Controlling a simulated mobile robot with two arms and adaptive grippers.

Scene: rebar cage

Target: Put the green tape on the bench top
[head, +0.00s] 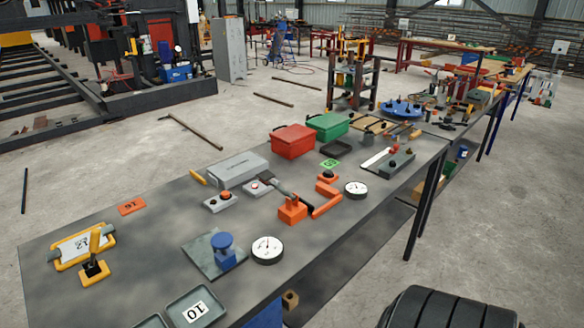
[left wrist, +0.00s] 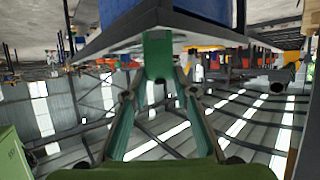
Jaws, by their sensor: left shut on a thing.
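In the left wrist view, my left gripper (left wrist: 158,78) has its two fingers closing together on a green piece (left wrist: 157,46), which I take to be the green tape. Only part of its flat face shows, so its full shape is hidden. This view is upside down, with the roof low in the picture. The held piece is seen against a dark slab edge (left wrist: 100,45) and a blue box (left wrist: 205,10). The head view shows the grey bench top (head: 150,235) running from lower left to upper right. Neither gripper shows in the head view.
On the bench stand a red box (head: 293,142), a green box (head: 328,125), a grey case (head: 236,169), a dial gauge (head: 267,250), a blue-knobbed plate (head: 222,246), a yellow-framed tray (head: 66,258) and a tray marked 10 (head: 180,302). Bare patches lie at the left middle and right front.

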